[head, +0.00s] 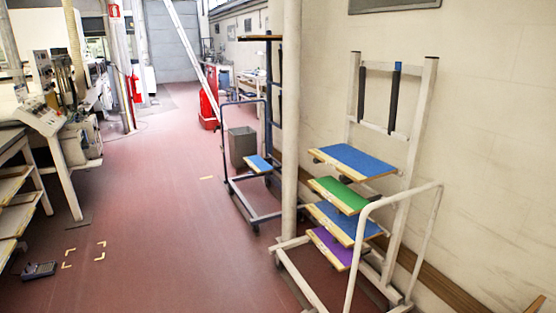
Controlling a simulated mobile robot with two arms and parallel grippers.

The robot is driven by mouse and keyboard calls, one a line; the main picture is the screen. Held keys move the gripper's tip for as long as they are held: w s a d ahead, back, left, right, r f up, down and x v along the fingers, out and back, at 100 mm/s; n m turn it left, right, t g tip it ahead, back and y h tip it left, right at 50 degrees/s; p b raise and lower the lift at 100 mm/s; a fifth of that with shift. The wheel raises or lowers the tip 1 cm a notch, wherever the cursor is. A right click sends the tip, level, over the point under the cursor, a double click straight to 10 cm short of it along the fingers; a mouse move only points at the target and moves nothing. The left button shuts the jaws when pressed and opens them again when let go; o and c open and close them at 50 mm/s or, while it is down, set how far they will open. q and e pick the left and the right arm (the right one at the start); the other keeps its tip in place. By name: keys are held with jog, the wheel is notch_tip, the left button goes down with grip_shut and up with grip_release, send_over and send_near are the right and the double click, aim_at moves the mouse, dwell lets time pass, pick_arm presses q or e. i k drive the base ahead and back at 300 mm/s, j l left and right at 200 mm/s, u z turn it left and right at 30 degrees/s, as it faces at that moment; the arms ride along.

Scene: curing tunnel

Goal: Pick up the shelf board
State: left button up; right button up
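Several shelf boards with pale wooden edges sit one above another on a white-framed cart at the right. From the top they are a blue board (352,160), a green board (338,193), a second blue board (343,220) and a purple board (329,247), partly covered. Another small blue board (259,163) rests low on a dark cart further back. I cannot tell which one is the task's shelf board. No gripper of mine can be made out, and none is seen touching a board.
The white cart (431,229) has a curved handle in front of the boards. A white column (290,120) stands between the carts. A grey bin (242,147) and a blue-grey device (39,270) stand on the floor. The red floor (165,220) at centre-left is mostly clear.

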aim_at(360, 167)
jog(key=i+u, duration=0.15)
jog(key=i, duration=1.3)
